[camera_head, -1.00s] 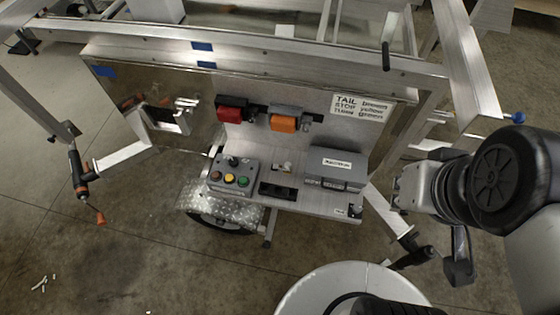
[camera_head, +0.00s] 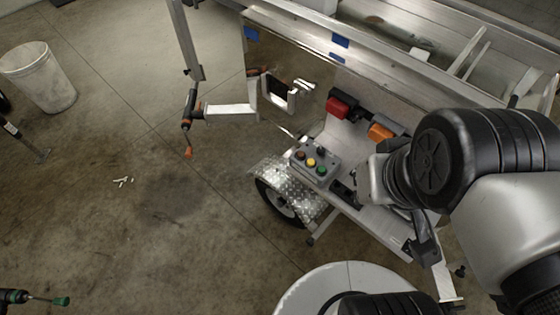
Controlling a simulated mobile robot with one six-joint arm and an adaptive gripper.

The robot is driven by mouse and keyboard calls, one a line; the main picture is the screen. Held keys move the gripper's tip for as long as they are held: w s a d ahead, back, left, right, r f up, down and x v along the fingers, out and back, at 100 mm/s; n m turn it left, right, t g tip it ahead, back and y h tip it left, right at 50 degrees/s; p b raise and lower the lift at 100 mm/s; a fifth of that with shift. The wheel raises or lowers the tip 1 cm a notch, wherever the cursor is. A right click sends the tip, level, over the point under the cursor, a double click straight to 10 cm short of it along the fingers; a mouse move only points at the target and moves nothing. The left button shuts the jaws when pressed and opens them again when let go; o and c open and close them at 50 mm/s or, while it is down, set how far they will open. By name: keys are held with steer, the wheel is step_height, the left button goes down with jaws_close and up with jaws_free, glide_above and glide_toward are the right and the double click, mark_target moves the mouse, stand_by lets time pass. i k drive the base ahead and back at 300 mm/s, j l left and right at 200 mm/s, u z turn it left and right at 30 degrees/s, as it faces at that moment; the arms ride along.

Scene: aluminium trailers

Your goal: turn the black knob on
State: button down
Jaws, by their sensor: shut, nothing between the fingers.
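The black knob (camera_head: 321,151) is a small dark shape at the back of a grey control box (camera_head: 327,178) in the camera_head view. Which way it points is too small to tell. My gripper (camera_head: 359,180) is to the right of the box, at the end of my arm, with a visible gap from the knob. It is shut and empty; its fingertips are small and dark against the shelf.
Orange, yellow (camera_head: 311,162) and green (camera_head: 321,170) buttons sit in front of the knob. Red (camera_head: 340,107) and orange (camera_head: 381,132) lamps are on the panel behind. My arm hides the shelf's right part. A screwdriver-like tool (camera_head: 188,115) hangs at left, above open floor.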

mark_target(321, 150)
steer(key=i+j+u, duration=0.1)
steer(key=u, duration=0.3)
steer(key=i+u, duration=0.4)
steer(key=k+j, duration=0.05)
steer(key=k, duration=0.05)
